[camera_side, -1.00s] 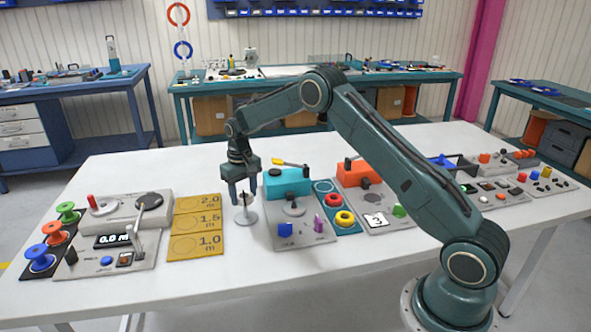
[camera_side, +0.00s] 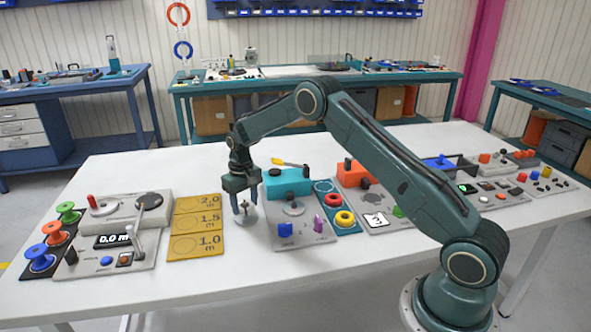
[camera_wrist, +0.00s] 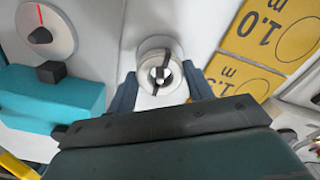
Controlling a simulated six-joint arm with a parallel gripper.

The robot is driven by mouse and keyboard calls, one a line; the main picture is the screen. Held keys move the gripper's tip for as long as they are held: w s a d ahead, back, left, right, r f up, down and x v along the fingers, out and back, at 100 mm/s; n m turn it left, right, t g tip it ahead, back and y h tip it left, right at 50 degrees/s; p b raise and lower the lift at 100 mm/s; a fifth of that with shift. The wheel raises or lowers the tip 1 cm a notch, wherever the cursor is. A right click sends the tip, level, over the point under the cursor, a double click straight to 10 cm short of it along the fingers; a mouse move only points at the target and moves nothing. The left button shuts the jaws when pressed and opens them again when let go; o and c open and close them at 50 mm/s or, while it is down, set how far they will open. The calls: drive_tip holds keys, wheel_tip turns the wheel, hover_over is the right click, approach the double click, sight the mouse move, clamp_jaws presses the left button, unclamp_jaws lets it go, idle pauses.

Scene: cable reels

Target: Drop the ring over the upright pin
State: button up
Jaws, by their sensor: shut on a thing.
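A small pale ring with dark bands (camera_wrist: 178,76) sits between the two fingers of my gripper (camera_wrist: 161,88) in the wrist view, and the fingers are shut on it. In the side view, my gripper (camera_side: 246,212) points down just above a pale round base (camera_side: 245,220), at the right of the yellow plates. The upright pin on this base is mostly hidden by the fingers and ring. A bright spot shows inside the ring's opening in the wrist view. I cannot tell whether the ring is around the pin or just above it.
Yellow plates (camera_side: 195,245) marked 2.0, 1.5 and 1.0 m lie to the left. A grey panel with a teal block (camera_side: 288,182) stands close on the right. Red and yellow rings (camera_side: 343,218) lie further right. The front of the white table (camera_side: 250,290) is clear.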

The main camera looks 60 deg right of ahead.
drive_tip(key=shift+f, duration=1.2)
drive_tip(key=o, duration=1.1)
drive_tip(key=shift+o, duration=0.2)
drive_tip(key=shift+r, duration=0.15)
drive_tip(key=shift+r, duration=3.9)
